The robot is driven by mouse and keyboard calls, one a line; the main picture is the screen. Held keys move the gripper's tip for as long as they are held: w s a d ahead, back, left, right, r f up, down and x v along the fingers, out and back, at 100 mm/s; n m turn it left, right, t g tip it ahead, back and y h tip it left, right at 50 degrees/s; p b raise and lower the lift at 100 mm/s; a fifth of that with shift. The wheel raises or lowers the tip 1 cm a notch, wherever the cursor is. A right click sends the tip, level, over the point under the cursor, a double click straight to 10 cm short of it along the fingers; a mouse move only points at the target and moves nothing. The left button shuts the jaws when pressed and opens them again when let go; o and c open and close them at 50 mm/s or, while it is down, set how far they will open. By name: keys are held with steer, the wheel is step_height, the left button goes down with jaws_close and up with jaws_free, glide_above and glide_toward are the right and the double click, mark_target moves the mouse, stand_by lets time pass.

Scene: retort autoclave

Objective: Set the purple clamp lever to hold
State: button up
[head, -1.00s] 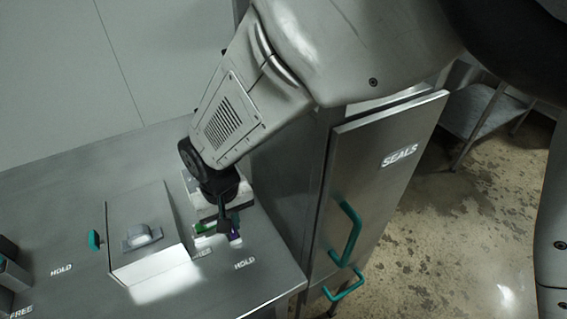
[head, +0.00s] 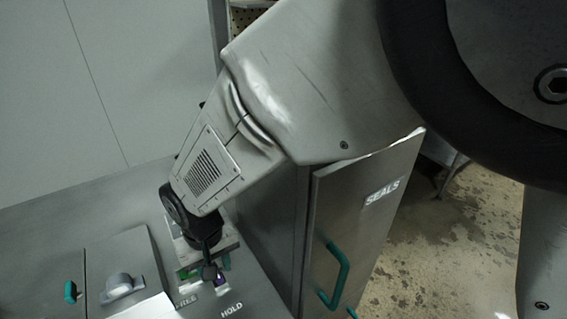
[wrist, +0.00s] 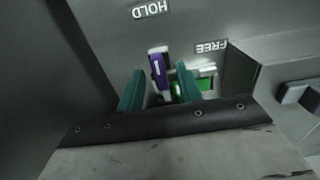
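The purple clamp lever (wrist: 158,70) shows in the wrist view between my gripper's two teal fingers, below the HOLD label (wrist: 151,12). The FREE label (wrist: 211,47) is to its right. My gripper (wrist: 160,88) is open around the lever, with a visible gap on at least the right side; contact on the left cannot be told. Green parts (wrist: 206,84) show beside the right finger. In the head view the lever is a small purple patch (head: 220,281) beside my gripper (head: 211,273), mostly hidden by it.
A raised metal housing (head: 140,255) with a grey knob (head: 120,287) stands left of the lever, with a teal handle (head: 70,292) beyond. The SEALS cabinet (head: 350,220) with teal handles stands to the right. A wall (head: 80,90) rises behind the counter.

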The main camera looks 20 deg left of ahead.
step_height(320, 180, up, 8)
steer(key=shift+f, duration=0.2)
stand_by(0.3)
